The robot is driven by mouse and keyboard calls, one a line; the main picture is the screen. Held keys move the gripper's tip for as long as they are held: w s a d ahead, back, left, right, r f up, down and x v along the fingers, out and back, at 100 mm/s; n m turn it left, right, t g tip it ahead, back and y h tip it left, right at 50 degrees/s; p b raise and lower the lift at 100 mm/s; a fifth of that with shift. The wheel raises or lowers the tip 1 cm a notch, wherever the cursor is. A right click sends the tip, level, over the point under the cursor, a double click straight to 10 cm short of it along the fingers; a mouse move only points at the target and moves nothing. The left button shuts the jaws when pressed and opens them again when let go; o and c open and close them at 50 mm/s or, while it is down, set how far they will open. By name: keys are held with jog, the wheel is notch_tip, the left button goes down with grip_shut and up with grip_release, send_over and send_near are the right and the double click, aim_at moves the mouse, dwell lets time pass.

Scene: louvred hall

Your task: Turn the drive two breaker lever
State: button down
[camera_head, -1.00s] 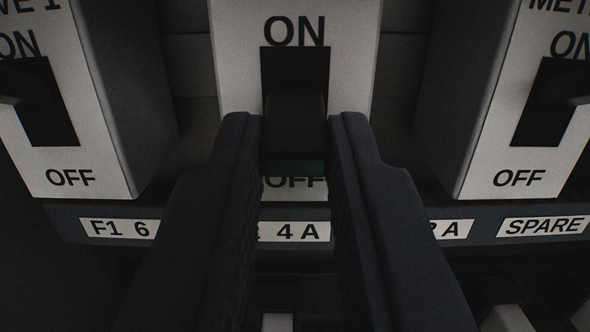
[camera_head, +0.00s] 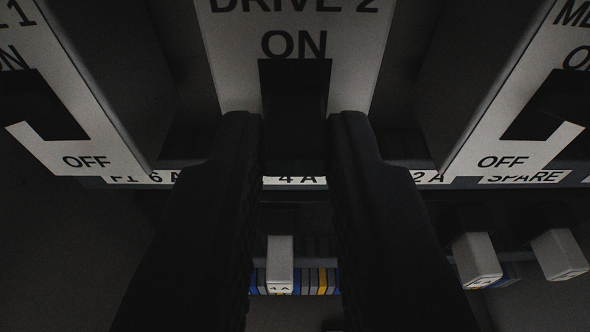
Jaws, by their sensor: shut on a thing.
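The drive two breaker (camera_head: 235,55) is a pale block with DRIVE 2 and ON printed on its face, at the top middle. Its dark lever (camera_head: 294,140) stands in a black slot below the word ON. My gripper (camera_head: 295,120) is shut on the lever, one dark finger on each side of it. The lever and fingers cover the lower face, and no OFF word shows there. The lever's exact angle is hard to tell in the dark.
A neighbouring breaker (camera_head: 75,130) stands at left and another (camera_head: 500,125) at right, each with a dark slot and OFF. A label strip (camera_head: 295,182) runs below. Under it are white blocks (camera_head: 280,265) and blue and yellow strips.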

jog(key=shift+r, duration=0.25)
jog(key=c, duration=1.4)
grip_release()
jog(key=shift+o, duration=0.2)
jog(key=shift+f, duration=0.1)
jog(key=shift+s, duration=0.1)
jog(key=f+b+v, duration=0.2)
jog(key=v, duration=1)
jog(key=shift+s+f, duration=0.25)
jog(key=shift+s, duration=0.4)
